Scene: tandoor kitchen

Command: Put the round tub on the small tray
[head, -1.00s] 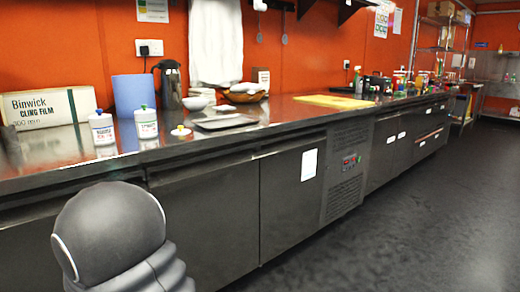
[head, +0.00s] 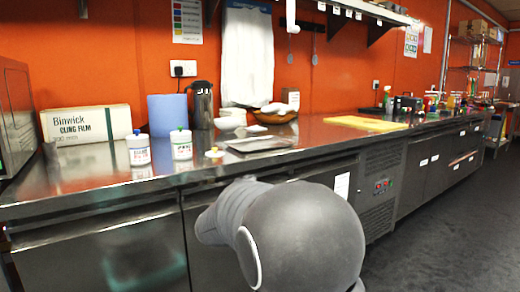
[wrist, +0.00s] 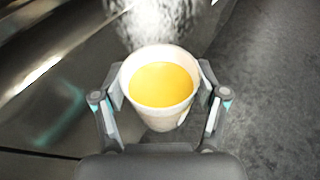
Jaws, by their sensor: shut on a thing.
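A round white tub (wrist: 159,92) with a yellow top or contents is between the two fingers of my gripper (wrist: 160,90) in the wrist view. My gripper is shut on it, with a finger at each side. Dark floor and a dark metal front show around it. The small grey tray (head: 262,144) lies on the steel counter in the head view, and nothing shows on it. My gripper and the held tub do not show in the head view; my arm is in front of the counter there.
The steel counter (head: 100,176) runs along the orange wall. Two white labelled tubs (head: 138,149) (head: 181,145) and a small yellow-topped pot (head: 214,152) stand left of the tray. A flask (head: 201,105), a basket (head: 274,116) and a yellow board (head: 365,123) are behind or to the right.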

